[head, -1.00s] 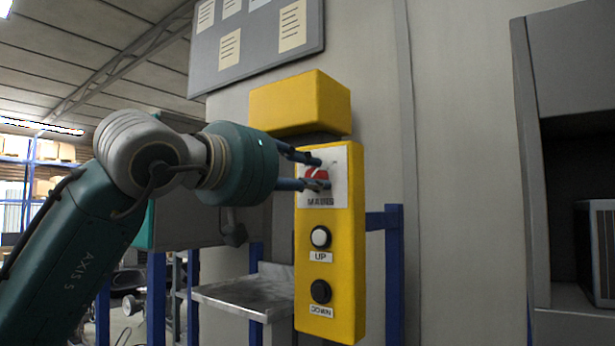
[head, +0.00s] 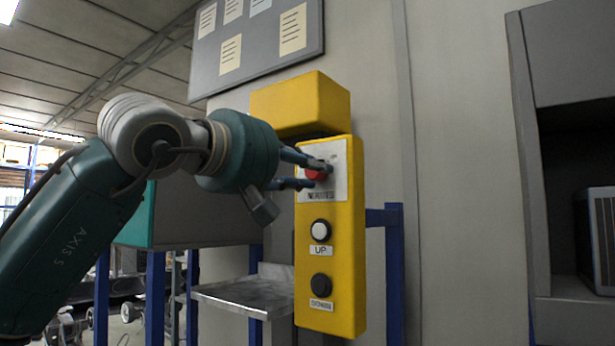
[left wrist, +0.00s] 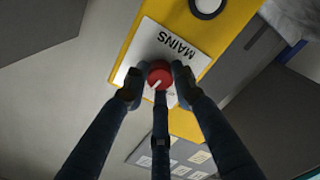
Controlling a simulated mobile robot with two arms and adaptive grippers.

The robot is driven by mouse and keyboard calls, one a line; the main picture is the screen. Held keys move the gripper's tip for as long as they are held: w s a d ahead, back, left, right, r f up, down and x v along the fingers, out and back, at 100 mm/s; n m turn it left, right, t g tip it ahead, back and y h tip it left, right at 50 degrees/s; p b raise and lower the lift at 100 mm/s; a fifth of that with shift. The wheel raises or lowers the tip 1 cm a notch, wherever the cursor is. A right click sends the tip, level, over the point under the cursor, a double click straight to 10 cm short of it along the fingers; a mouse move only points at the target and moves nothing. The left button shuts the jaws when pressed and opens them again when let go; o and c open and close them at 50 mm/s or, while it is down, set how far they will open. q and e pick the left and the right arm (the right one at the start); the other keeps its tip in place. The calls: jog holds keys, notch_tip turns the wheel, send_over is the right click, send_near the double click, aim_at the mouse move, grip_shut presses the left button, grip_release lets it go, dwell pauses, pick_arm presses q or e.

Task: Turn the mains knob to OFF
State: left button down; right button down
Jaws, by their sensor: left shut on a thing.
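The red mains knob (head: 314,174) sits on a white plate (head: 338,180) at the top of a yellow control box (head: 345,270). My left gripper (head: 312,174) reaches it from the left, its fingers closed around the knob. In the left wrist view the knob (left wrist: 159,72) lies between the fingertips, with a third finger below it. A short white pointer line on the knob slants to the lower left of that picture. The plate reads MAINS; I cannot make out any ON or OFF mark. My right gripper is not in view.
Below the knob are a white UP button (head: 321,230) and a black button (head: 321,285). A yellow hood (head: 300,105) juts out above the box. A metal shelf (head: 235,297) is at lower left, and a grey cabinet (head: 540,220) stands at right.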

pick_arm(q)
jog(key=n, duration=0.2)
jog(key=n+b, duration=0.2)
jog(key=n, duration=0.1)
jog(key=shift+f+n, duration=0.25)
jog(key=shift+n, duration=0.05)
jog(key=n+b, duration=0.2)
jog(key=n, duration=0.2)
jog(key=shift+d+n, duration=0.1)
jog(key=shift+n, duration=0.3)
jog(key=shift+r+n, duration=0.1)
jog(key=shift+n, duration=0.2)
jog(key=c, duration=1.4)
grip_release()
jog(key=shift+r, duration=0.1)
jog(key=v, duration=1.2)
